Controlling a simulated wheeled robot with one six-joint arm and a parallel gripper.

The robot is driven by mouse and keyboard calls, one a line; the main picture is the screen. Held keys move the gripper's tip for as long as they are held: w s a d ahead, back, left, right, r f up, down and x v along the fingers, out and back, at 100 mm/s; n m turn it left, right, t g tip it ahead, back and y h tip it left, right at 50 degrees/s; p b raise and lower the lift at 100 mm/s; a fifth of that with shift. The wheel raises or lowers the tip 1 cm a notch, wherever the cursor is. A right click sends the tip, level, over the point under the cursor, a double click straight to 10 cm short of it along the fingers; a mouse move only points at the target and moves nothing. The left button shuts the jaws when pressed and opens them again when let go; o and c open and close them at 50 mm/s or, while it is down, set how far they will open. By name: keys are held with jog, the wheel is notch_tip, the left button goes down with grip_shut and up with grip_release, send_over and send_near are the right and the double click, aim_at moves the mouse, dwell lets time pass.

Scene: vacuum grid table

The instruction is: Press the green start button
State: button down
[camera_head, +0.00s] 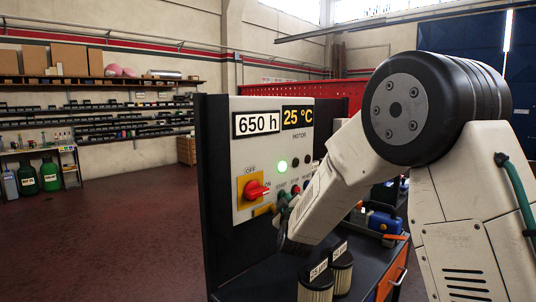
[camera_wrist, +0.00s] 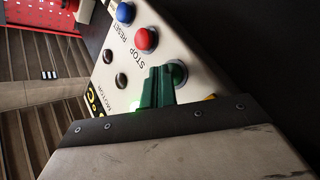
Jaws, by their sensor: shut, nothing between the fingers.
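The green start button (camera_wrist: 178,72) shows in the wrist view as a round green cap on the panel, partly covered by my fingers. My gripper (camera_wrist: 160,76) is shut and empty, with its green fingertips right at the button. I cannot tell whether they touch it. The control panel (camera_head: 245,152) stands upright in the head view, where my arm covers much of its lower right. A green lamp (camera_head: 282,166) on the panel glows.
The red stop button (camera_wrist: 146,38) and blue reset button (camera_wrist: 125,12) sit in a row beside the start button. A red rotary switch (camera_head: 256,190) is on the panel's left. Filter canisters (camera_head: 316,278) stand below my arm on the dark bench.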

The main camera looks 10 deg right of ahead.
dwell(0.5)
jog(key=shift+s+d, duration=0.1)
jog(key=shift+s, duration=0.15)
jog(key=s+d, duration=0.3)
jog(key=s, duration=0.2)
jog(key=shift+d, duration=0.3)
dwell(0.7)
jog(key=s+d+m+g+y, duration=0.1)
jog(key=s+m+g, duration=0.3)
jog(key=s, duration=1.8)
jog(key=s+d+m+g+y, duration=0.1)
jog(key=s+m+g+y, duration=0.1)
jog(key=s+g, duration=1.1)
jog(key=s+m, duration=0.1)
jog(key=s, duration=0.9)
jog(key=shift+s+d+m, duration=0.2)
jog(key=shift+s+m, duration=0.1)
jog(key=shift+m, duration=0.1)
